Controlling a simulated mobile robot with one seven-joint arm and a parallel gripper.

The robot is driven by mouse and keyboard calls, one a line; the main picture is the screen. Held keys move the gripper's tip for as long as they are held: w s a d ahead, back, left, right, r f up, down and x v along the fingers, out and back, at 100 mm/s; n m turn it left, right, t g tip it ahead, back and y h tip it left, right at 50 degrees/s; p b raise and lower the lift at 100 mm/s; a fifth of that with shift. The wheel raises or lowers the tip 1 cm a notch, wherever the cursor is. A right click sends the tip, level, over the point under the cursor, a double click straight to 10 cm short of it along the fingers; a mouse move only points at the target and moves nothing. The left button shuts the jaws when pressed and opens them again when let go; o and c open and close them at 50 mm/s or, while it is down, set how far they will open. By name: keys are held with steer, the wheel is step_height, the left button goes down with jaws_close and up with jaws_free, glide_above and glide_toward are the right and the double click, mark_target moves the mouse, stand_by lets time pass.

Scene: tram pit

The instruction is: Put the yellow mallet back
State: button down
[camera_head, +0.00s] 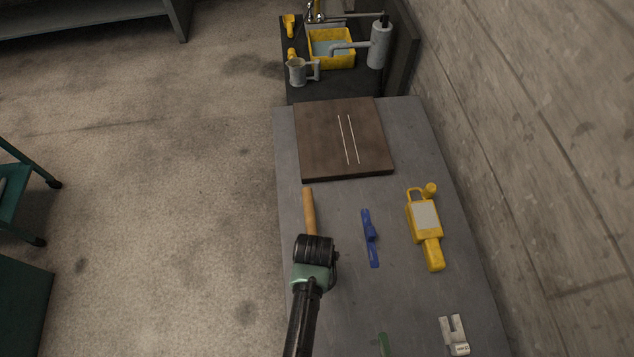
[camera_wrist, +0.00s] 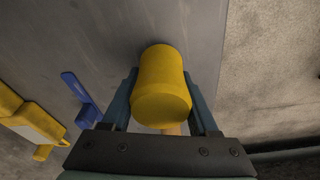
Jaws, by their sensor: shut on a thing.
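The yellow mallet shows its light wooden handle (camera_head: 309,210) in the head view, pointing away from my wrist over the left side of the grey table (camera_head: 287,145). Its yellow head (camera_wrist: 162,85) fills the middle of the wrist view, between the two fingers of my gripper (camera_wrist: 160,92). My gripper is shut on the mallet's head. In the head view my wrist hides the head and the fingertips. I cannot tell whether the mallet touches the table.
A brown board (camera_head: 320,140) with two white lines lies at the table's far end. A blue tool (camera_head: 370,238) and a yellow device (camera_head: 425,225) lie to the right. A grey bracket (camera_head: 454,336) is near. A wall borders the right.

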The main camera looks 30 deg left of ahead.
steer(key=shift+f, duration=0.3)
steer(key=shift+f, duration=0.1)
steer(key=shift+c, duration=0.8)
jaws_free()
steer(key=r, duration=0.4)
steer(key=s+r, duration=0.1)
steer(key=r, duration=0.3)
steer(key=s+r, duration=0.1)
steer(key=r, duration=0.3)
steer(key=shift+d, duration=0.35)
